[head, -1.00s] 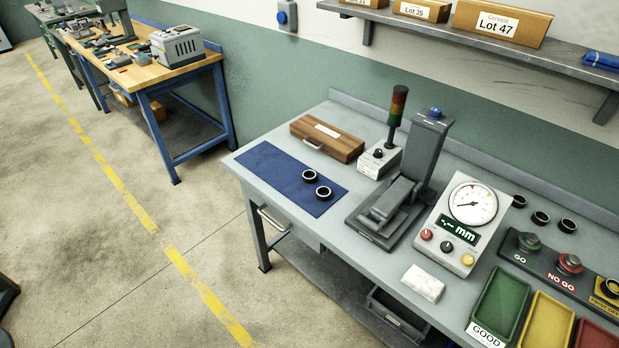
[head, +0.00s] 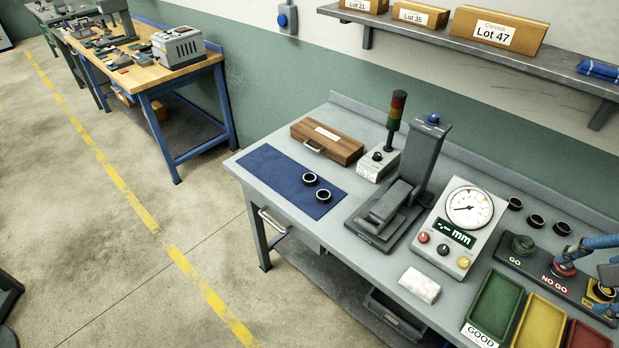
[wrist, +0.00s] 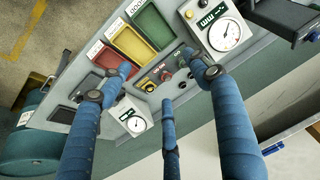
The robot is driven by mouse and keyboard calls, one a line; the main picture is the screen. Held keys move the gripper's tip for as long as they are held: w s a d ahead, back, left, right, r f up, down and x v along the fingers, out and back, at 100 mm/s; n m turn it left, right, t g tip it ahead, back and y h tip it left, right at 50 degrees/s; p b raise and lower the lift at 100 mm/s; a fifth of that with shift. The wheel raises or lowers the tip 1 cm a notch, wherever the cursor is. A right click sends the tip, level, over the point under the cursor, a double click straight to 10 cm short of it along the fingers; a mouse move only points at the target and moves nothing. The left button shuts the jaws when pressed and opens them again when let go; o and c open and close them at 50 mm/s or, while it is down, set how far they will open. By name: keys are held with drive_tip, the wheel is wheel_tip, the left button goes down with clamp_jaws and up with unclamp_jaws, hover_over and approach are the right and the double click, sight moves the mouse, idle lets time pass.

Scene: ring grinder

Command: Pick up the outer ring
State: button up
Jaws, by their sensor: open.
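Dark rings lie in several places, and I cannot tell which one is the outer ring. Two, a far ring (head: 309,178) and a near ring (head: 323,195), lie flat on the blue mat (head: 270,168). Another ring on the FIRST OFF spot is partly hidden by my gripper. My gripper (head: 591,262) enters at the right edge with blue fingers. In the wrist view my gripper (wrist: 163,80) is open, its fingers spread above the GO / NO GO block.
The gauge stand (head: 405,190), dial box (head: 465,220) and signal light (head: 396,115) rise from the bench. The green tray (head: 492,305), yellow tray (head: 545,322) and red tray sit in front. A shelf (head: 440,37) overhangs the back. The bench is clear left of the white block (head: 420,285).

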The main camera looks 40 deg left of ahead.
drive_tip(key=w+a+r+n+g+p, duration=0.1)
drive_tip(key=w+a+r+p, duration=0.15)
drive_tip(key=w+a, duration=0.85)
drive_tip(key=w+a+r+g+p, duration=0.1)
drive_tip(key=w+a+p, duration=0.2)
drive_tip(key=w+a, duration=0.75)
drive_tip(key=w+a+f+g+p, duration=0.1)
drive_tip(key=a+f+p, duration=0.15)
drive_tip(key=a, duration=0.85)
drive_tip(key=w+a+f+p, duration=0.15)
drive_tip(key=a+f, duration=0.25)
drive_tip(key=a, duration=0.7)
drive_tip(key=s+a+f+p, duration=0.1)
drive_tip(key=s+a+f, duration=0.1)
drive_tip(key=a+f, duration=0.5)
drive_tip(key=s+a+f+n+g+p, duration=0.1)
drive_tip(key=s+a+f, duration=0.2)
drive_tip(key=a+f, duration=0.4)
drive_tip(key=s+a+f+p, duration=0.2)
drive_tip(key=a+f, duration=0.4)
drive_tip(key=a, duration=0.9)
drive_tip(key=shift+s+a+f+n+g+h, duration=0.3)
drive_tip(key=shift+s+f+n+h, duration=0.1)
drive_tip(key=shift+s, duration=0.3)
drive_tip(key=shift+f, duration=0.15)
drive_tip(key=shift+f, duration=4.15)
